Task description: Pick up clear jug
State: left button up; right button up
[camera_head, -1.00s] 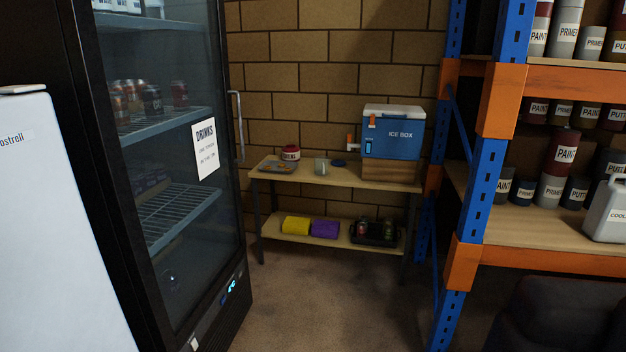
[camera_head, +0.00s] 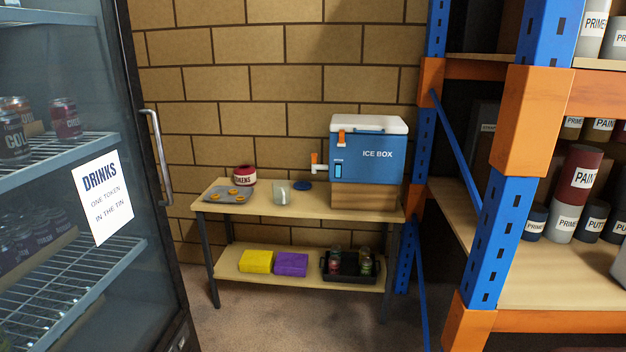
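A small clear, greyish jug or cup (camera_head: 281,192) stands on the top shelf of the wooden table (camera_head: 310,206) against the brick wall. It is left of the blue ice box and right of the red tin. Its details are too small to make out. Neither of my grippers shows in the head view.
The blue ice box (camera_head: 370,158) with a white lid sits on a wooden block. A red tin (camera_head: 244,175), a grey tray (camera_head: 229,195) and a blue disc (camera_head: 304,185) share the tabletop. A glass-door fridge (camera_head: 158,150) stands left, an orange-blue rack (camera_head: 490,230) right. Floor (camera_head: 250,325) between is clear.

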aim_at(280, 189)
jog(key=i+u, duration=0.2)
jog(key=i, duration=1.15)
jog(key=i+z, duration=0.15)
jog(key=i, duration=0.45)
jog(key=i+j+z, duration=0.1)
jog(key=i, duration=0.55)
